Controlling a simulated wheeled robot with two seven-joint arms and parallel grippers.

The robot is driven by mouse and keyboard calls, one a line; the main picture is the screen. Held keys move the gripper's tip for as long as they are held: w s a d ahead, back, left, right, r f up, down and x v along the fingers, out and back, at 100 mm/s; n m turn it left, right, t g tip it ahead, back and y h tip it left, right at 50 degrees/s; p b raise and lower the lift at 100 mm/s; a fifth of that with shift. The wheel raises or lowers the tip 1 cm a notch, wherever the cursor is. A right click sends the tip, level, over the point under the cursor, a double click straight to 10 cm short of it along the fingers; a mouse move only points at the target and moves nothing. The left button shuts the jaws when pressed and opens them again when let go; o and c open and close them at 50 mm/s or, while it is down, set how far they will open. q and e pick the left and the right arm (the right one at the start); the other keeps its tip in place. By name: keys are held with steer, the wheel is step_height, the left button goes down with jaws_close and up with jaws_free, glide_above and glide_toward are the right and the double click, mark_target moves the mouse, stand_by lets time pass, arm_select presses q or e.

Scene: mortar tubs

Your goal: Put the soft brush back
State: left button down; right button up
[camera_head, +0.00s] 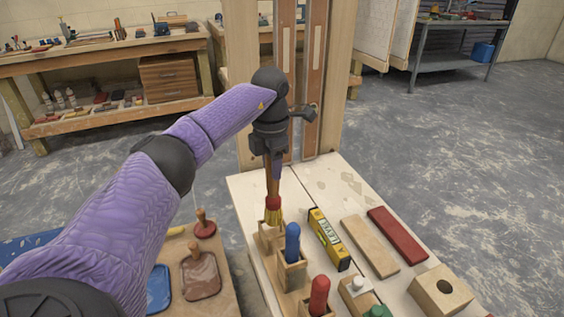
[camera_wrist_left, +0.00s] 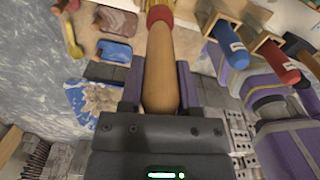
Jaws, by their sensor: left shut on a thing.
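My left gripper (camera_head: 275,168) is shut on the wooden handle of the soft brush (camera_head: 273,203), which hangs upright with its bristles down. The brush has a red collar and yellowish bristles. In the left wrist view the handle (camera_wrist_left: 160,62) lies between the fingers (camera_wrist_left: 160,88), with the red collar at the far end. The bristles are at the top of a wooden holder (camera_head: 268,240), the rearmost in a row. I cannot tell whether their tips are inside it. My right gripper is not in view.
A blue-handled tool (camera_head: 292,243) and a red-handled tool (camera_head: 319,294) stand in nearby holders of the row. A yellow level (camera_head: 328,240), a wooden block (camera_head: 370,246) and a red bar (camera_head: 397,234) lie to the right. A wooden post stands behind the bench.

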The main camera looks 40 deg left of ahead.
mark_target(272, 196)
arm_select(q)
steer(key=shift+s+f+b, duration=0.15)
steer(key=shift+f+b, duration=0.15)
steer(key=shift+f, duration=0.15)
step_height(272, 196, down, 4)
steer(key=b, duration=0.4)
steer(key=shift+f, duration=1.45)
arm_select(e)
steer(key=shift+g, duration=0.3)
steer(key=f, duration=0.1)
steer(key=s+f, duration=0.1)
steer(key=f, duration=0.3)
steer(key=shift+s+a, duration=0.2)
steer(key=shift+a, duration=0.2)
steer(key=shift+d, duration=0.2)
arm_select(q)
steer(key=shift+f, duration=0.15)
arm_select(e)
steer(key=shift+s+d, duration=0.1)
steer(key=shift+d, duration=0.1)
